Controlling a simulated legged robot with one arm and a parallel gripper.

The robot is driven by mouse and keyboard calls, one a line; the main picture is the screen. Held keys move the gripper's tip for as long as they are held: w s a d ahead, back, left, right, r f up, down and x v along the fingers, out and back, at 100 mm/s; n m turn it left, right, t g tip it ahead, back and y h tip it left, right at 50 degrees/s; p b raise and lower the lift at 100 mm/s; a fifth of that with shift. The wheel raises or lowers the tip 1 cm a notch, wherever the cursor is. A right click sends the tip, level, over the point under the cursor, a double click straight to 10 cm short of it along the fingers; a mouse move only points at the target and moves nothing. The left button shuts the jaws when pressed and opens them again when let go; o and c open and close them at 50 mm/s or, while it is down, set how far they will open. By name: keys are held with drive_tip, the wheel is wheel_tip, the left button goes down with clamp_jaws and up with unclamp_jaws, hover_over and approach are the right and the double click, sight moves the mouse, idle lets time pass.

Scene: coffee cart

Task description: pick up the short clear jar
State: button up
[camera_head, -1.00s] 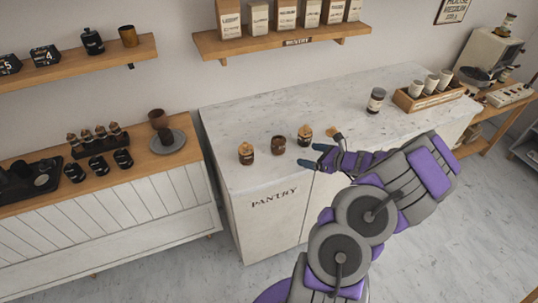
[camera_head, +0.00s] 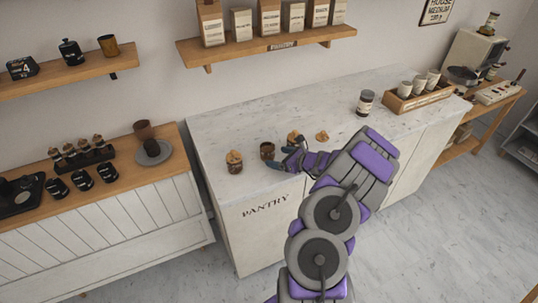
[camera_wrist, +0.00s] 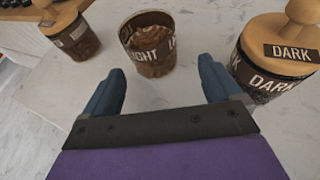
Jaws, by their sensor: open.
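The short clear jar (camera_head: 267,152) stands upright and lidless on the pale counter. In the wrist view it (camera_wrist: 151,50) has brown contents and a dark label ending in "IGHT". My gripper (camera_head: 281,157) is open and empty, just right of this jar. In the wrist view the two blue fingers of my gripper (camera_wrist: 158,80) point at the jar, which lies ahead of the tips, roughly between them. A gap seems to remain between tips and glass.
A lidded jar (camera_head: 234,163) stands left of it. A lidded "DARK" jar (camera_wrist: 272,65) stands close to my right finger. A loose wooden lid (camera_head: 322,136) lies farther right. A dark-labelled jar (camera_head: 365,102) and a wooden cup box (camera_head: 420,98) stand at the back right.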

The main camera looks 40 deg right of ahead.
sight(274, 154)
drive_tip(key=w, duration=0.1)
drive_tip(key=w+a+b, duration=0.1)
drive_tip(key=w, duration=0.1)
drive_tip(key=w+a+f, duration=0.1)
drive_tip(key=shift+w, duration=0.4)
drive_tip(key=shift+d, duration=0.3)
drive_tip(key=shift+d+f, duration=0.1)
drive_tip(key=shift+c, duration=0.9)
drive_tip(key=shift+a, duration=0.35)
drive_tip(key=c, duration=1)
drive_tip(key=shift+d, duration=0.2)
